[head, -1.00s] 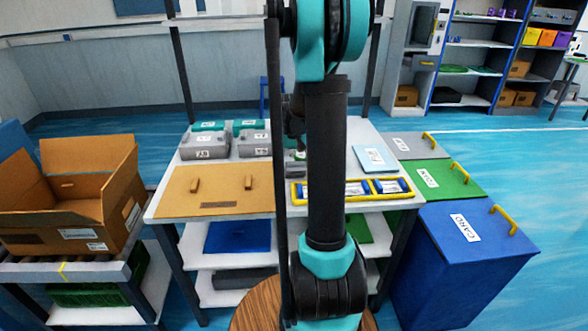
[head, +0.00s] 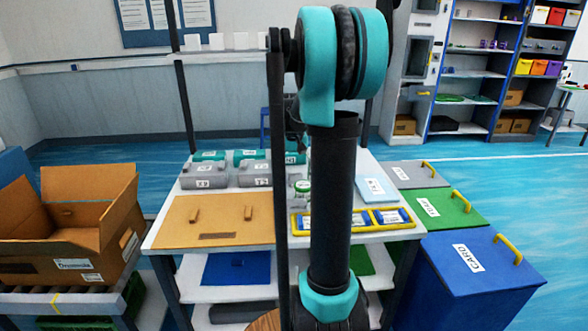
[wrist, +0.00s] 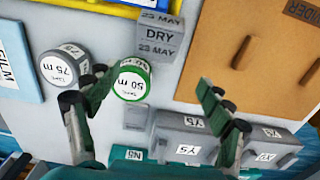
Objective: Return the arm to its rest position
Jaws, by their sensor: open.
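My arm stands upright in the middle of the head view, with teal joints and dark links in front of the workbench (head: 160,235). My gripper (wrist: 150,95) shows in the wrist view, open, with its two fingers wide apart and nothing between them held. It hangs over the bench top. A round green-rimmed tub marked 50 m (wrist: 131,79) lies beside the left finger. A grey-rimmed tub marked 75 m (wrist: 63,67) is further left. In the head view the gripper is mostly hidden behind the arm.
A brown board (head: 215,218) and a yellow-framed tray (head: 375,219) lie on the bench, with grey and teal boxes (head: 205,178) behind. An open carton (head: 75,230) stands left. Blue (head: 480,270), green (head: 441,207) and grey (head: 412,174) lidded bins stand right.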

